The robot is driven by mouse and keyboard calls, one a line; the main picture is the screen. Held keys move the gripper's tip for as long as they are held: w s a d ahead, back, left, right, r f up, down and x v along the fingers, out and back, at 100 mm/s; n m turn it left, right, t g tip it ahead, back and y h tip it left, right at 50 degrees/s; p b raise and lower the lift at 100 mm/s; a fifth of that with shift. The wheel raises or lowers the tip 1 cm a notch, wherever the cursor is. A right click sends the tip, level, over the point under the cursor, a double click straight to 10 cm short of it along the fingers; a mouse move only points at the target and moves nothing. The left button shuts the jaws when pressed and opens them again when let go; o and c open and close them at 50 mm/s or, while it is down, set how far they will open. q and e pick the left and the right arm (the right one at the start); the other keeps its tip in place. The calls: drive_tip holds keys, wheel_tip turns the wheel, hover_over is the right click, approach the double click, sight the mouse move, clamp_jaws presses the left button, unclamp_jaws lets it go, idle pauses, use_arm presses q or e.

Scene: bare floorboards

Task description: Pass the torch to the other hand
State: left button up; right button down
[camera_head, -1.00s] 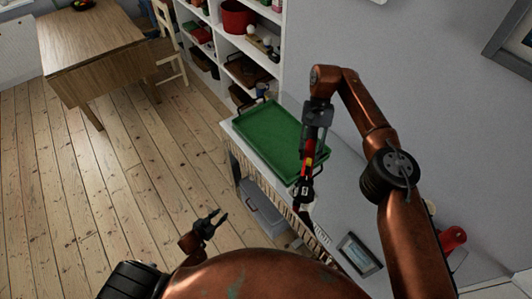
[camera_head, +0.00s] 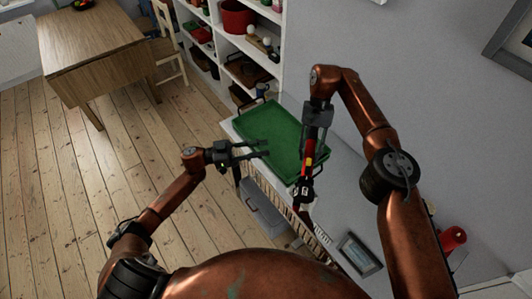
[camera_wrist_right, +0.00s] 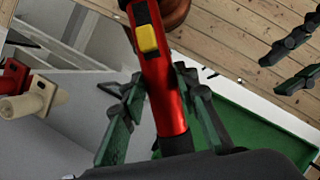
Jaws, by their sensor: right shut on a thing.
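The torch (camera_head: 309,160) is red with a yellow button and a dark lower end. My right gripper (camera_head: 306,158) is shut on it and holds it hanging downward, near the right edge of the green tray as seen from the head. In the right wrist view the torch's red body and yellow button (camera_wrist_right: 148,40) show between my right fingers (camera_wrist_right: 165,110). My left gripper (camera_head: 267,148) is open and empty, to the left of the torch with its fingers toward it and a gap between. Its fingers also show at the upper right of the right wrist view (camera_wrist_right: 290,62).
A green tray (camera_head: 270,122) lies on a white cabinet top behind the grippers. A photo frame (camera_head: 358,254) and a red object (camera_head: 453,238) are at the right. White shelves (camera_head: 265,50) and a wooden table (camera_head: 85,45) stand further back. Floor at the left is clear.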

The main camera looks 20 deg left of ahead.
sight(307, 160)
use_arm(q)
drive_tip(key=s+d+r+m+g, duration=0.4)
drive_tip(key=s+d+r+g, duration=0.1)
drive_tip(key=s+r+g, duration=0.15)
drive_tip(key=w+d, duration=0.1)
drive_tip(key=d, duration=1)
drive_tip(key=shift+w+d+h, duration=0.2)
drive_tip(key=shift+w+h, duration=0.2)
drive_tip(key=shift+r, duration=0.1)
drive_tip(key=shift+c, duration=0.2)
drive_tip(key=shift+t, duration=0.25)
clamp_jaws()
use_arm(e)
drive_tip(key=c, duration=1.4)
unclamp_jaws()
drive_tip(key=shift+r, duration=0.1)
